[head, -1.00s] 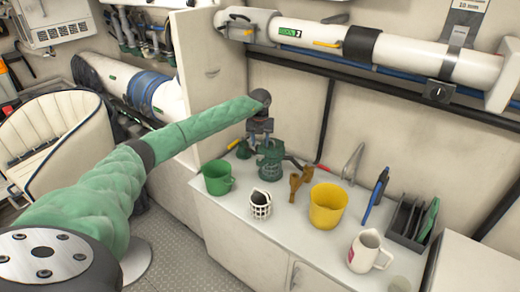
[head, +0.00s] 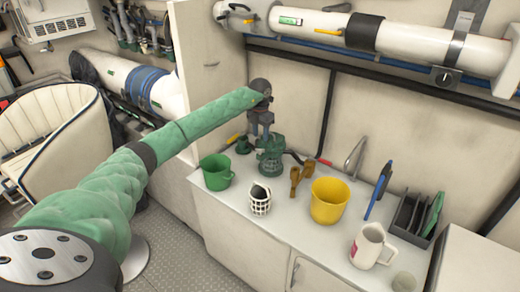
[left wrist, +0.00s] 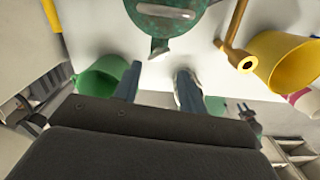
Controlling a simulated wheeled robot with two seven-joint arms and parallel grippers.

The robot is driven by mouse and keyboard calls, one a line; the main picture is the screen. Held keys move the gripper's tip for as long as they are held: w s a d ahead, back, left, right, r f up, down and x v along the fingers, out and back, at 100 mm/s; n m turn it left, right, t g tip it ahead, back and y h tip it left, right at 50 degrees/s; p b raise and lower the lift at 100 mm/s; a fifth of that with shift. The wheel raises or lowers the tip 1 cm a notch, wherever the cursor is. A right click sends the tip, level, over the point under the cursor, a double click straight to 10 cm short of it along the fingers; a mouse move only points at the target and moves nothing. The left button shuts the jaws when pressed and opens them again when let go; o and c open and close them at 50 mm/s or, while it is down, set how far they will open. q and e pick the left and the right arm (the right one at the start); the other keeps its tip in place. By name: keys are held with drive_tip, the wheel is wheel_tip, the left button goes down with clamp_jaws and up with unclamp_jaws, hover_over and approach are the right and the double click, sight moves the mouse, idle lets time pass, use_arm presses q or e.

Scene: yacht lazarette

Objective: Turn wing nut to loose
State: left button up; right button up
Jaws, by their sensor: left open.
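A green strainer-like fitting (head: 271,160) stands at the back of the white counter. Its round green top (left wrist: 165,25) shows at the upper edge of the left wrist view, with a pale bar across it and a small tab towards me. I cannot tell for sure which part is the wing nut. My left gripper (head: 266,136) points down just above the fitting. In the left wrist view its two fingers (left wrist: 158,88) are apart, with nothing between them, below the green top. My right gripper is out of view.
A white pipe (head: 312,24) runs along the wall above.

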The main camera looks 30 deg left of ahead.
sight(260, 152)
use_arm(q)
drive_tip(key=shift+s+m, duration=0.15)
drive_tip(key=shift+m, duration=1.05)
drive_tip(key=shift+f+m, duration=0.1)
drive_tip(key=shift+m, duration=0.3)
drive_tip(key=shift+f+p, duration=1.55)
drive_tip(key=shift+f, duration=2.3)
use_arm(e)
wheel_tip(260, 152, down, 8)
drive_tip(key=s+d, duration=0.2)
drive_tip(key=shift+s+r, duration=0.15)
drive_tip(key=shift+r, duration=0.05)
use_arm(q)
drive_tip(key=shift+a, duration=0.1)
clamp_jaws()
